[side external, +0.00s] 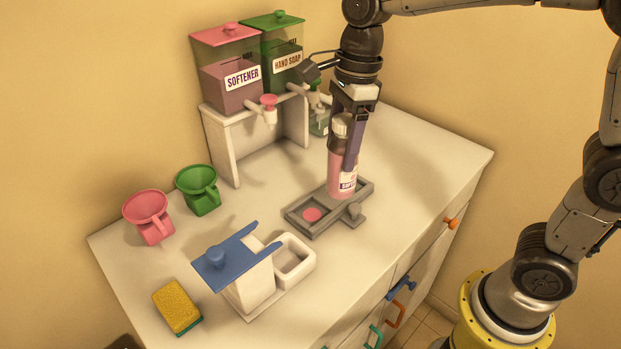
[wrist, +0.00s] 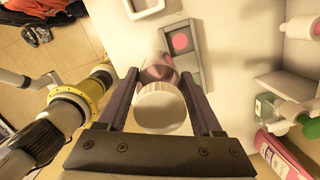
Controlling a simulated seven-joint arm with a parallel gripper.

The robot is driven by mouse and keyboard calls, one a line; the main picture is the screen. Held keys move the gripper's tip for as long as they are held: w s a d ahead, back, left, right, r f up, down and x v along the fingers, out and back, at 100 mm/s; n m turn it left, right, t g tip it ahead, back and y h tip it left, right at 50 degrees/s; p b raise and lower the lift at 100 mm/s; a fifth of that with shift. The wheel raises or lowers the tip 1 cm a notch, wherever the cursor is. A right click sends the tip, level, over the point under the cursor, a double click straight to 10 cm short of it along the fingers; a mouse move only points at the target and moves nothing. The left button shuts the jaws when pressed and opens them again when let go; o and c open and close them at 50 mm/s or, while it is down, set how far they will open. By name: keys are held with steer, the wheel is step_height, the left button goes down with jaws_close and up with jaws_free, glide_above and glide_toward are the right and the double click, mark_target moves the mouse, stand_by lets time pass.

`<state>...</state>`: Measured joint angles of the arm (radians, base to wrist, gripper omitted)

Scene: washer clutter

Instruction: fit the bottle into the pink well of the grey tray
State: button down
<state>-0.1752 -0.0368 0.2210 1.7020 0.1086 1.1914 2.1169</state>
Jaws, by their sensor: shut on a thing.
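A pink bottle (side external: 341,174) with a white cap and a printed label stands upright in my gripper (side external: 345,150), which is shut around its upper part. In the wrist view the white cap (wrist: 160,107) sits between the two fingers of my gripper (wrist: 164,88). The grey tray (side external: 300,226) lies on the counter below. Its pink well (side external: 312,215) is bare and lies left of the bottle. The bottle's base is over the tray's far right part; I cannot tell whether it touches the tray. The pink well also shows in the wrist view (wrist: 181,41).
Softener (side external: 232,84) and hand soap (side external: 284,68) dispensers stand on a white stand behind, with a green-topped bottle (side external: 319,120) beside it. Pink (side external: 148,212) and green (side external: 198,187) funnel cups, a sponge (side external: 177,306) and a blue-lidded white box (side external: 238,258) are at left. The right counter is clear.

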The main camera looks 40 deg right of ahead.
steer(key=w+a+f, duration=0.1)
steer(key=w+f, duration=0.5)
steer(key=f, duration=0.3)
steer(key=shift+a+f, duration=0.2)
steer(key=shift+a, duration=0.05)
steer(key=shift+f, duration=0.1)
steer(key=shift+c, duration=0.2)
jaws_free()
steer(key=shift+f, duration=0.1)
step_height(320, 180, up, 12)
steer(key=d, duration=0.1)
steer(key=shift+s+d+r, duration=0.2)
steer(key=shift+s+d, duration=0.05)
steer(key=shift+s, duration=0.1)
